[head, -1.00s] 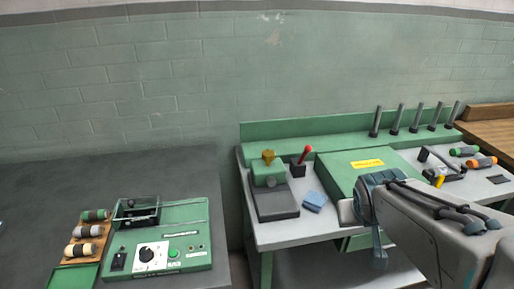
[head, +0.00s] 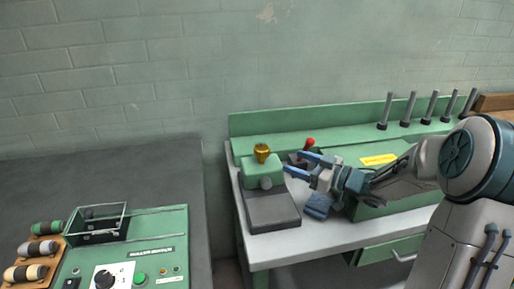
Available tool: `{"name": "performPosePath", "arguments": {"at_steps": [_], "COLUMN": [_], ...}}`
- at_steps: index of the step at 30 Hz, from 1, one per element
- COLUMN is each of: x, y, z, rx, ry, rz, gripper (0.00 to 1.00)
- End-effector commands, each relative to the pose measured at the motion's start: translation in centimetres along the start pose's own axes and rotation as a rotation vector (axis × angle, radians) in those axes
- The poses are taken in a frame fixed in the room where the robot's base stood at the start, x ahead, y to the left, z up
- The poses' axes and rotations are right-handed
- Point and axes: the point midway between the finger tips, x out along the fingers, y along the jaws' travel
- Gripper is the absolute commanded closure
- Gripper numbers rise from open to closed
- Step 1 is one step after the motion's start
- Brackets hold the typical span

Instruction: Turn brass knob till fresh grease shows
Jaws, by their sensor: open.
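The brass knob (head: 262,152) stands upright on top of a small green housing (head: 263,173) at the left end of the grey-topped bench. The housing sits at the back of a dark grey block (head: 271,211). My gripper (head: 291,164) is just right of the knob and housing, with its two blue-tipped fingers spread apart and pointing left. It is empty, and I see a gap between the fingers and the knob. No grease can be made out at this size.
A red-topped lever (head: 310,142) stands close behind my gripper. A green box with a yellow label (head: 379,159) is partly behind my arm. Several grey posts (head: 411,107) stand at the back right. A green control panel (head: 130,250) is at left.

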Motion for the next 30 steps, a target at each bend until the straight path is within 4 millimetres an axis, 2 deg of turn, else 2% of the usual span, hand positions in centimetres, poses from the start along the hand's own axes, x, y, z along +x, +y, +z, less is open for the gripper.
{"name": "performPosePath", "arguments": {"at_steps": [3,7,21,25,30], "x": [0.2,1.7,11.0,12.7,13.8], "y": [-0.5,-0.8,-1.2,-1.2,-1.3], "z": [0.2,0.0,-0.2,-0.2,-0.3], "rx": [0.011,0.012,0.012,0.012,0.012], "ry": [0.025,0.03,0.028,0.027,0.028], "rz": [-0.039,-0.052,-0.048,-0.045,-0.044], "gripper": [0.35,0.35,0.35,0.35,0.35]}}
